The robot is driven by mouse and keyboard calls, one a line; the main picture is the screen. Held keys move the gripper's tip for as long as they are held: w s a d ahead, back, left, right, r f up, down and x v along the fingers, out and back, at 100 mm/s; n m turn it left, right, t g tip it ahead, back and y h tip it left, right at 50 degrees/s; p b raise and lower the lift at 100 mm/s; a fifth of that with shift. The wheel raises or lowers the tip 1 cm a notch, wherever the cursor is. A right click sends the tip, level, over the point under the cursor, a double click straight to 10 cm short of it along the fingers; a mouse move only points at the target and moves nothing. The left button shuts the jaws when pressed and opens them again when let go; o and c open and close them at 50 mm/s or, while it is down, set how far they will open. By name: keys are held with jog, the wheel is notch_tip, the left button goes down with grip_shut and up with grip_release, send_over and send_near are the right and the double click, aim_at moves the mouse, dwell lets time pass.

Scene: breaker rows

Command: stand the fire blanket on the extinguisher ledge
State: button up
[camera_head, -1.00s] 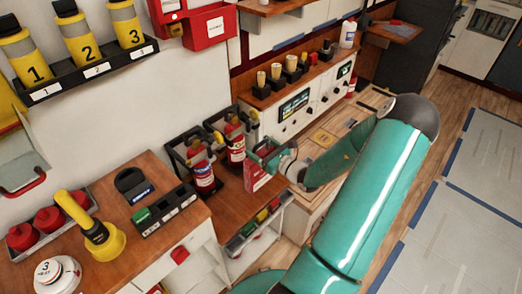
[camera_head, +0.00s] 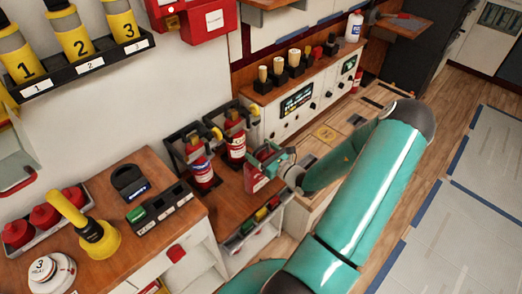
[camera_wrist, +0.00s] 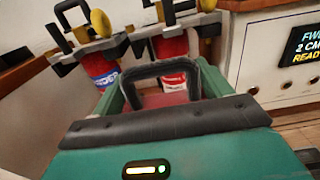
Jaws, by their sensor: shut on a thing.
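The fire blanket, a red flat pack with a pale label (camera_head: 254,181), is held upright by my gripper (camera_head: 270,158), which is shut on it. It is low over the right part of the wooden extinguisher ledge (camera_head: 228,208); I cannot tell whether its base touches the wood. Two red extinguishers stand in black brackets on the ledge, the left one (camera_head: 200,172) and the right one (camera_head: 236,146), just left of the pack. In the wrist view, red material (camera_wrist: 150,98) shows between my gripper's jaws (camera_wrist: 165,90), with both extinguishers close behind.
Below the ledge is a rack of small coloured items (camera_head: 252,227). A white panel with knobs (camera_head: 310,105) stands behind. The front part of the ledge is bare.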

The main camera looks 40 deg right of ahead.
jog(key=shift+s+r, duration=0.1)
jog(key=o, duration=1.8)
jog(key=shift+f, duration=0.2)
jog(key=shift+r, duration=0.15)
jog(key=s, duration=1.2)
jog(key=w+a+r+n+g+y, duration=0.2)
jog(key=a+r+n+g+y, duration=0.35)
jog(key=a+n, duration=0.55)
jog(key=w+a+r+n+g+y, duration=0.25)
jog(key=a+r+n+g, duration=0.45)
jog(key=a+n+g, duration=0.4)
jog(key=s+a+r+n+t+h, duration=0.1)
jog(key=s+a+r+n+h, duration=0.1)
jog(key=a+r+n+h, duration=0.1)
jog(key=s+a+r+n+t+h, duration=0.1)
jog(key=s+a+r+n+h, duration=0.1)
jog(key=r+n, duration=0.4)
jog(key=s+a+r+n+t+h, duration=0.2)
jog(key=s+a+r+n+h, duration=0.1)
jog(key=r, duration=0.4)
jog(key=shift+s+a+r+n+h, duration=0.1)
jog(key=shift+s+a+n+h, duration=0.1)
jog(key=shift+a+n, duration=0.3)
jog(key=shift+s+a+r+n+h, duration=0.15)
jog(key=shift+a+n, duration=0.15)
jog(key=shift+a, duration=0.25)
